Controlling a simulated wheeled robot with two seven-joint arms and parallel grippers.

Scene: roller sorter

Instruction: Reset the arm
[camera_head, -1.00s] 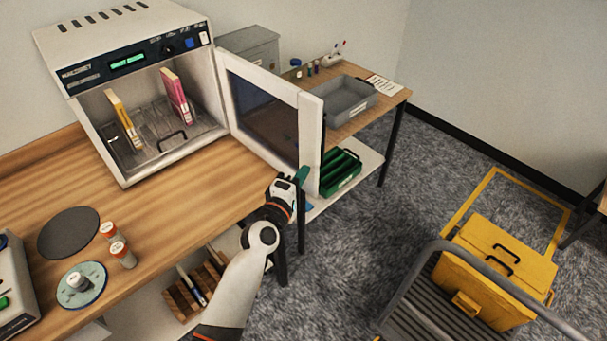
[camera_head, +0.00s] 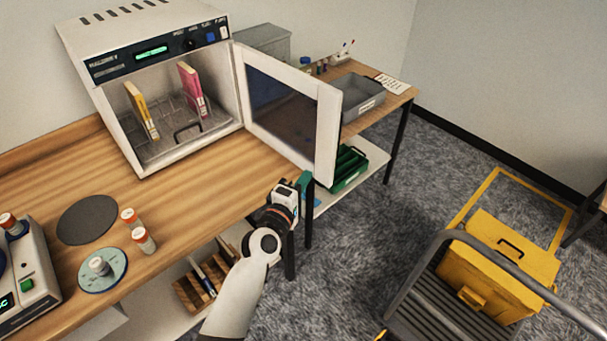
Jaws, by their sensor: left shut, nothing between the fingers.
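My left arm (camera_head: 236,298) comes in from the bottom and reaches up past the front edge of the wooden bench. My left gripper (camera_head: 304,186) is shut and empty. It is just below the lower outer corner of the open oven door (camera_head: 328,135); I cannot tell whether it touches the door. My right gripper is not in view.
The white oven (camera_head: 108,77) holds a yellow box (camera_head: 141,110) and a pink box (camera_head: 191,90) on its rack. Small vials (camera_head: 143,239) stand on the bench (camera_head: 190,190). A yellow case (camera_head: 510,255) is on a cart (camera_head: 430,305) at right. Grey floor (camera_head: 385,215) lies between.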

